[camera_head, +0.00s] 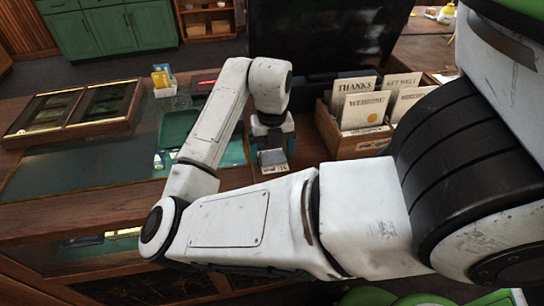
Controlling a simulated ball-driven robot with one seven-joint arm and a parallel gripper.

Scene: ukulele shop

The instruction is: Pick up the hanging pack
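A small flat pack (273,158), grey with a pale lower edge, shows at the end of my arm, on or just above the counter. I take it to be the hanging pack, but it is too small to be sure. My gripper (271,143) points down right over it, with a dark teal finger on either side. The wrist hides most of the gap between the fingers. I cannot tell whether they touch the pack or whether it hangs from anything.
A wooden box of cards (357,145) stands close on the right of my gripper. A teal tray (181,130) lies to the left. Farther left are a small holder with yellow and blue packets (163,80) and framed wooden display cases (75,108). A large black panel (320,35) rises behind.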

